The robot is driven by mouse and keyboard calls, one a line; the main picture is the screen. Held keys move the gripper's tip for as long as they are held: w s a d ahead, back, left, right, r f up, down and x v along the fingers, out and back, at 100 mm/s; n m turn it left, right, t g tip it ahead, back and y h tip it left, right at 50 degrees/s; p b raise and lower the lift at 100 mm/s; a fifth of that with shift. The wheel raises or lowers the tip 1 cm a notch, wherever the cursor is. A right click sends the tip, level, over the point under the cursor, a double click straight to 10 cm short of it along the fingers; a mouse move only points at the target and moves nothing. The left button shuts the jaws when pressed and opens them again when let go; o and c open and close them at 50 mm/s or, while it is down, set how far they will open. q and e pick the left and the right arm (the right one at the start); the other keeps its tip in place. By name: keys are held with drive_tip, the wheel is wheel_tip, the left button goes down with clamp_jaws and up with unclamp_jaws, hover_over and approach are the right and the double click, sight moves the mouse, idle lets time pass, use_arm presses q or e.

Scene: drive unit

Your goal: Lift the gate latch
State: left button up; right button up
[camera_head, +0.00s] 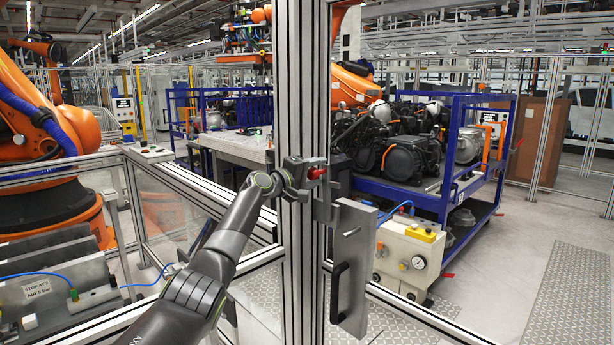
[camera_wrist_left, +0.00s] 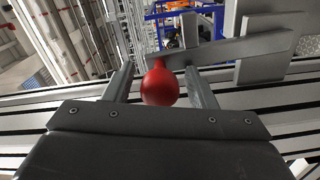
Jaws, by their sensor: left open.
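The gate latch has a red ball knob (camera_head: 316,172) beside the aluminium gate post (camera_head: 300,90). A grey latch plate (camera_head: 352,262) with a black handle (camera_head: 338,292) is to its lower right. My left gripper (camera_head: 302,172) is at the knob, its fingers partly in front of the post. In the left wrist view the red knob (camera_wrist_left: 160,84) sits between the two open fingers (camera_wrist_left: 160,82), with visible gaps at its sides. A grey latch bar (camera_wrist_left: 235,50) runs from behind the knob to the right. My right gripper is not in view.
Aluminium fence rails (camera_head: 200,190) run beside my left arm. A white box with a gauge (camera_head: 408,258) stands right of the latch plate. Behind are a blue rack (camera_head: 452,200) with engine parts and an orange robot arm (camera_head: 40,130). Open floor (camera_head: 500,235) lies at the right.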

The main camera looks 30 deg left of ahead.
use_arm(q)
drive_tip(key=shift+s, duration=0.15)
drive_tip(key=b+v, duration=0.6)
drive_tip(key=v, duration=1.1)
drive_tip(key=shift+a, duration=0.15)
